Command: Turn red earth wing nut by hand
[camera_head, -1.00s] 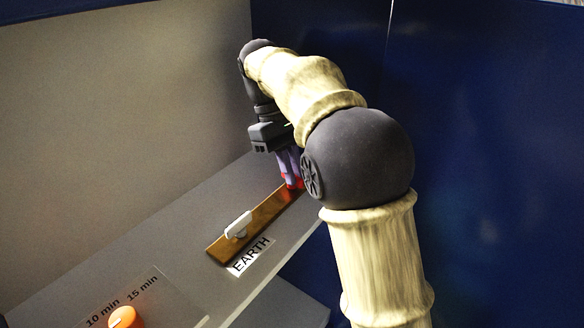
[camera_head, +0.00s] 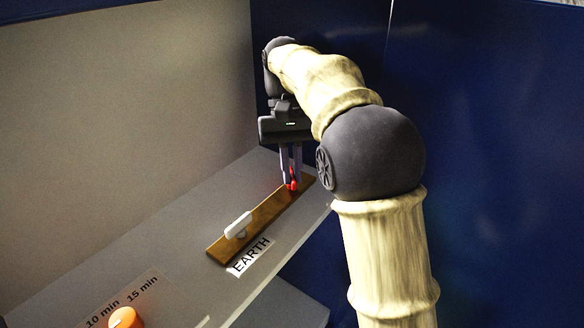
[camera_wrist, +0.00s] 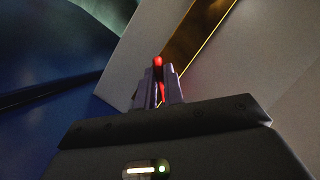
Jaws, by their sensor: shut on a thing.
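The red wing nut (camera_head: 293,183) stands near the far end of a brown bar (camera_head: 262,222) on the grey shelf, above the "EARTH" label (camera_head: 250,256). My gripper (camera_head: 291,180) points down at it, its two purple-grey fingers shut on the nut. In the wrist view the red nut (camera_wrist: 158,63) shows between and just beyond the fingertips (camera_wrist: 159,85). Part of the nut is hidden by the fingers. A white wing-shaped piece (camera_head: 238,225) sits on the nearer part of the same bar.
The grey shelf (camera_head: 180,235) runs along a pale wall (camera_head: 120,90). A blue wall (camera_head: 490,130) stands behind and to the right of my arm. An orange knob (camera_head: 124,318) with "10 min" and "15 min" marks is at the lower left.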

